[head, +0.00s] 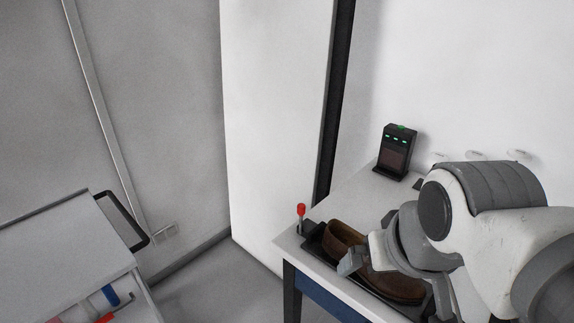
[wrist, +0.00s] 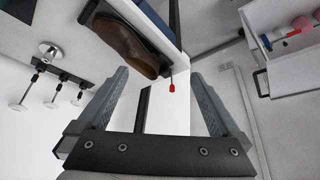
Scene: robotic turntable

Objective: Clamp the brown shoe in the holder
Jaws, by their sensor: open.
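The brown shoe (head: 340,238) lies in a black tray-like holder (head: 313,243) on the white table, partly hidden behind my gripper in the head view. The shoe also shows at the top of the wrist view (wrist: 130,42). A lever with a red tip (head: 300,210) stands upright at the left end of the holder; its red tip (wrist: 172,88) is between and beyond my fingers in the wrist view. My gripper (head: 362,252) is open and empty, in front of the shoe in the head view. I cannot tell whether it touches the shoe.
A black device with green lights (head: 395,150) stands at the back of the table. White round-ended pieces (head: 476,154) show near the wall behind it. A grey cart (head: 65,255) with coloured items below its top is at the left. Open floor lies between cart and table.

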